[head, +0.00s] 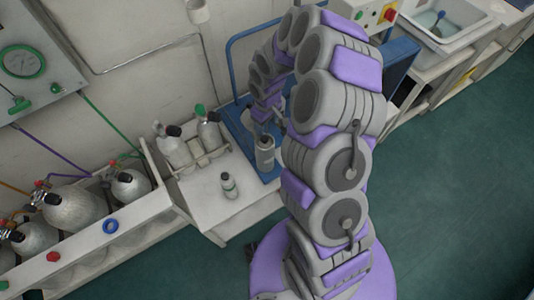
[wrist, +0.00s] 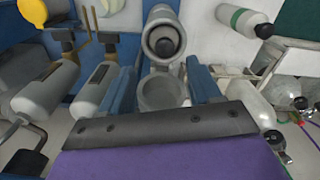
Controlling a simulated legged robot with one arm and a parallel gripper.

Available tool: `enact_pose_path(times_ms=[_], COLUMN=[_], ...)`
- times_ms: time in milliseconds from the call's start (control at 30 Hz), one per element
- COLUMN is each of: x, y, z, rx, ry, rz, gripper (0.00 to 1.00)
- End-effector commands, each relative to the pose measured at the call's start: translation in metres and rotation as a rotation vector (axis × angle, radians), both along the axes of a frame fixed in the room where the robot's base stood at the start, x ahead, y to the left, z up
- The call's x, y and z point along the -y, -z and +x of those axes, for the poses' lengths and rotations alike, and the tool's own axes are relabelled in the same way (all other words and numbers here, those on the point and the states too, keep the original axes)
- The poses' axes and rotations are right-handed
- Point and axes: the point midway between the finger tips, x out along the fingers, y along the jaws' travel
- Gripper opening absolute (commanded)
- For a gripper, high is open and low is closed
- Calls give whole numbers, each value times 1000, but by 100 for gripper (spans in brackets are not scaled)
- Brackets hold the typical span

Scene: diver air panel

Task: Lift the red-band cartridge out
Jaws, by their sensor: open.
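No red band shows on any cartridge in either view, so I cannot tell which one is the red-band cartridge. In the wrist view, a grey round housing (wrist: 164,92) lies between the two blue fingers of my gripper (wrist: 162,84). A grey cylinder with a dark round end (wrist: 163,42) stands just above it in the picture. My gripper is open, with nothing seen gripped. In the head view my gripper (head: 268,112) is over the blue stand, near an upright grey canister (head: 265,153); my arm hides part of this area.
A green-banded bottle (head: 229,186) stands on the white bench (head: 212,205); it also shows in the wrist view (wrist: 244,20). Grey cylinders lie at the wrist view's left (wrist: 46,92). Large gas bottles (head: 75,208) fill a rack at left. The green floor at right is clear.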

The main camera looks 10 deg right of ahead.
Motion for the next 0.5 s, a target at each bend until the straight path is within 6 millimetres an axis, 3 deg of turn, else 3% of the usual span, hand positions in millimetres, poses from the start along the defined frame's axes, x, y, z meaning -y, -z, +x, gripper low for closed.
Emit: enact_pose_path(times_ms=[100,367,500], x=[-2,6,7], y=[19,30,47], z=[-1,-1,0], rx=[-4,-2,-2], ry=[-3,-1,-1], rz=[-3,6,8], gripper=[63,63,63])
